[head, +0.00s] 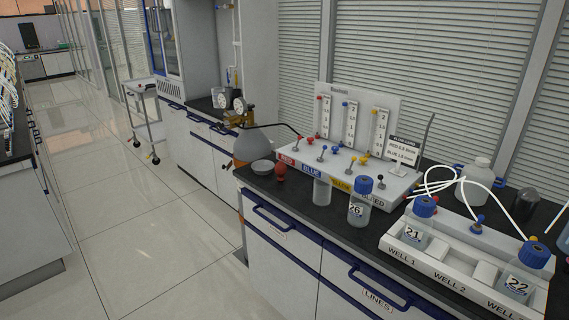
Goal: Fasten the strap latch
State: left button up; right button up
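A grey gas cylinder (256,145) with a brass regulator (240,118) and round gauges stands in the gap between the two benches, left of the near worktop. An orange band or strap end (239,163) shows at its left side. The latch itself is too small to make out, and the cylinder's lower part is hidden behind the near bench. Neither of my grippers is in view.
The near bench's black worktop (318,212) holds a valve panel (345,172) with coloured knobs, a red bulb (281,172), bottle 26 (359,208) and a white well rack (455,262) with bottles and tubes. A cart (143,110) stands farther back. The floor (150,220) at left is clear.

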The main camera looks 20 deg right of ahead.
aim_at(223, 166)
jog(key=i+j+z, duration=0.2)
jog(key=z, duration=0.2)
jog(key=i+j+z, duration=0.5)
jog(key=z, duration=0.25)
jog(key=i+j+z, duration=0.15)
jog(key=j+z, duration=0.2)
jog(key=i+j, duration=0.15)
jog(key=j, duration=0.4)
jog(key=i+j+z, duration=0.15)
jog(key=j, duration=0.45)
jog(key=i+j, duration=0.15)
jog(key=j, duration=0.4)
jog(key=i+j+z, duration=0.1)
jog(key=j, duration=0.5)
jog(key=i+j+z, duration=0.1)
jog(key=j, duration=0.5)
